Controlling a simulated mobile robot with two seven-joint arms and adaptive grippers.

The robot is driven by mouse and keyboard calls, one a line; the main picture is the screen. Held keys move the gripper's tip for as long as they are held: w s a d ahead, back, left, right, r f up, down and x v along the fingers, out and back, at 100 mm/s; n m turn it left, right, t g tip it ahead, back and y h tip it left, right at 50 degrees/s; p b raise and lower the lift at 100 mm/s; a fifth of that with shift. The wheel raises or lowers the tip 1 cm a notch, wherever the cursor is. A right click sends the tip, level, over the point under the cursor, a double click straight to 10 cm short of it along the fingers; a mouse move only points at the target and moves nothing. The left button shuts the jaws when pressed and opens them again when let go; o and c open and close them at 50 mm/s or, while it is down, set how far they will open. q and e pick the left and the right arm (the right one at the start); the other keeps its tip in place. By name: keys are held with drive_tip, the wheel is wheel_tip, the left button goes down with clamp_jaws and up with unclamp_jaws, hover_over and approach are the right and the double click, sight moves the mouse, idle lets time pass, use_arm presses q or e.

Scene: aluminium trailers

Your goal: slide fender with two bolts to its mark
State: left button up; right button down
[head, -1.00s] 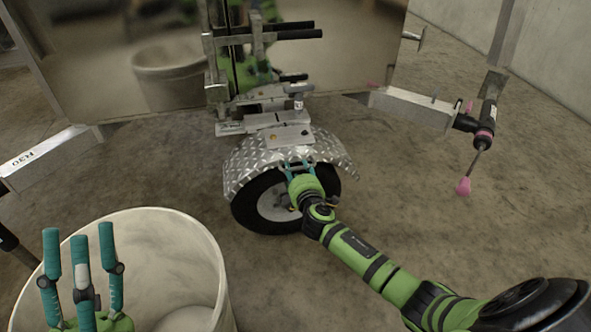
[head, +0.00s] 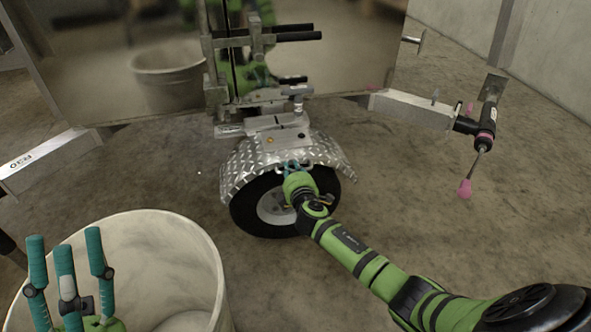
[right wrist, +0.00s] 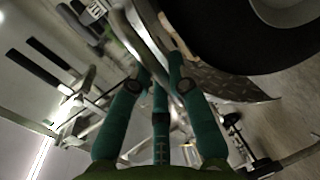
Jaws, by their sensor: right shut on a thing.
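The fender (head: 262,160) is a curved, silver diamond-plate piece over a black tyre (head: 238,217) with a pale wheel hub. The bolts and the mark cannot be made out clearly. My left gripper (head: 68,262) is by the white bucket at the lower left, its teal fingers spread and empty.
The white bucket (head: 205,262) stands at the lower left. A shiny trailer wall (head: 345,65) with bars and clamps rises behind the wheel. A metal beam (head: 408,108) and a black tool with a pink tip (head: 465,188) are at the right. Concrete floor is clear around the wheel.

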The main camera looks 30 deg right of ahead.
drive_tip(key=shift+w+a, duration=0.15)
drive_tip(key=shift+a, duration=0.5)
drive_tip(key=c, duration=1.1)
unclamp_jaws()
drive_tip(key=shift+c, duration=0.2)
drive_tip(key=v, duration=1.2)
drive_tip(key=shift+d, duration=0.1)
